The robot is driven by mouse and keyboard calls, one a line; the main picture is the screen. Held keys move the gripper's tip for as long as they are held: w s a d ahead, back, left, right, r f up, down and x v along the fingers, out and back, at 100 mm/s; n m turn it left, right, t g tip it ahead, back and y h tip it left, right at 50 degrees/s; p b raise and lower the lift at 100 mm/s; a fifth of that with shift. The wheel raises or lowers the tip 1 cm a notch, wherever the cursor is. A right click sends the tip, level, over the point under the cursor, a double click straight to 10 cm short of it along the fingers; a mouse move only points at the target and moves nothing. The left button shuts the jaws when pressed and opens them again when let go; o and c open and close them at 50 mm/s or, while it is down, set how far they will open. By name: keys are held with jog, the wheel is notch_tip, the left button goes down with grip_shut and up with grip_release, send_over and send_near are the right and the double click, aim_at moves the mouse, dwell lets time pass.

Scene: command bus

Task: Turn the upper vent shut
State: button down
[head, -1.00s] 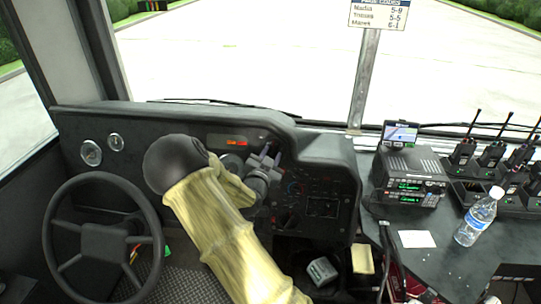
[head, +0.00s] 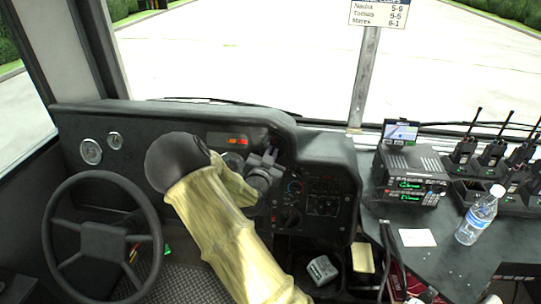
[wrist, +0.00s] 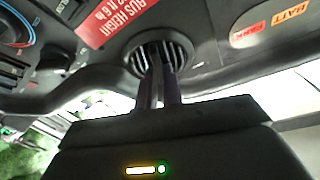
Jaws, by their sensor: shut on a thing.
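The upper vent (wrist: 179,52) is a round black vent with slats, set in the dark dashboard at the top middle of the wrist view. My gripper (wrist: 160,78) reaches up to it, with both fingers close together at the vent's middle. It is shut on the vent's centre part, which the fingers hide. The slats show on both sides of the fingers. In the head view my gripper (head: 270,156) is at the dash right of the steering wheel, and my arm and gripper cover most of the vent area.
A red label (wrist: 103,22) and orange warning lights (wrist: 290,17) flank the vent. The steering wheel (head: 102,240) stands left of my arm. A radio (head: 408,178), a water bottle (head: 480,215) and handheld radios are on the right-hand desk.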

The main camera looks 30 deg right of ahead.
jog(key=n+t+y, duration=0.1)
jog(key=n, duration=0.2)
jog(key=n+t+y+b, duration=0.1)
jog(key=n, duration=0.3)
jog(key=shift+d+y, duration=0.15)
jog(key=shift+y, duration=0.15)
jog(key=n+y, duration=0.1)
jog(key=n, duration=0.2)
jog(key=n+y, duration=0.1)
jog(key=n, duration=0.3)
jog(key=shift+r+t+y, duration=0.1)
jog(key=shift+t+y, duration=0.2)
jog(key=shift+y, duration=0.1)
jog(key=c, duration=1.5)
grip_release()
jog(key=shift+c, duration=0.2)
jog(key=shift+s, duration=0.1)
